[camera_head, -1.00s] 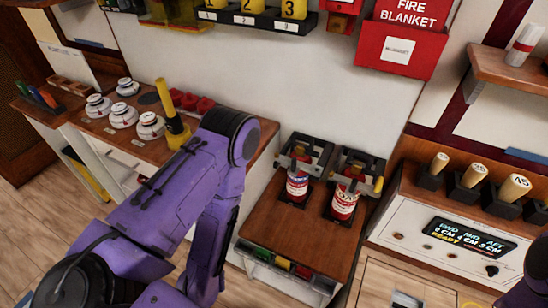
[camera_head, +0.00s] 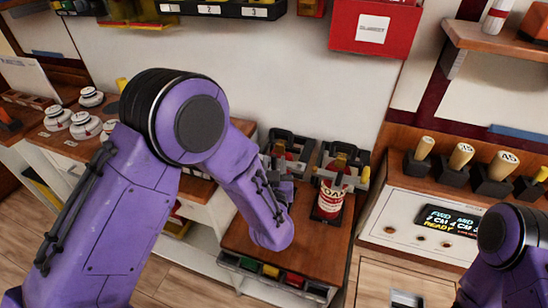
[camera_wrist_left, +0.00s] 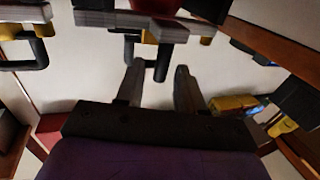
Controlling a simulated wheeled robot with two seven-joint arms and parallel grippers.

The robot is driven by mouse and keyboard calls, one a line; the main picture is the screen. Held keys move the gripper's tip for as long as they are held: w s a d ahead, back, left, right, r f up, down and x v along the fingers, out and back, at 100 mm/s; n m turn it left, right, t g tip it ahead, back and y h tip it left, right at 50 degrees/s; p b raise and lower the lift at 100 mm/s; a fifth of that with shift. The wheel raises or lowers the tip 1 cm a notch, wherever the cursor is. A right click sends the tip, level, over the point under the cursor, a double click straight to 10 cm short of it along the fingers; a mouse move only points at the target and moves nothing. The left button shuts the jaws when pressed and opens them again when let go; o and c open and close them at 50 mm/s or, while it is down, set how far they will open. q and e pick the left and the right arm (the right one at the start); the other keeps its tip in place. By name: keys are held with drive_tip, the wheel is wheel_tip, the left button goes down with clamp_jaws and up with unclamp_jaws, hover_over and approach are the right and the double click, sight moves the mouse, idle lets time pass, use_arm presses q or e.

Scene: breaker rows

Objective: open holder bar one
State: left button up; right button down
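Two black holders with grey crossbars stand at the back of the small wooden stand: the left holder (camera_head: 288,146) and the right holder (camera_head: 341,160). My left gripper (camera_wrist_left: 158,84) is at the left holder's front, largely hidden in the head view. In the left wrist view its fingers are apart. A grey bar (camera_wrist_left: 110,19) with a black hooked handle (camera_wrist_left: 161,62) lies ahead, the handle's end between or just beyond the fingertips; contact is unclear. My right gripper is out of view.
The stand's top (camera_head: 310,245) has a coloured front strip (camera_head: 270,270). A console (camera_head: 440,215) with wooden-handled levers stands on the right. A counter with white knobs (camera_head: 85,125) is on the left. A red box (camera_head: 375,28) hangs above.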

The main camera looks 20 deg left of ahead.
use_arm(q)
drive_tip(key=shift+x, duration=1.25)
clamp_jaws()
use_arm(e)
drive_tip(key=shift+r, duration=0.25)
use_arm(q)
drive_tip(key=shift+a, duration=0.1)
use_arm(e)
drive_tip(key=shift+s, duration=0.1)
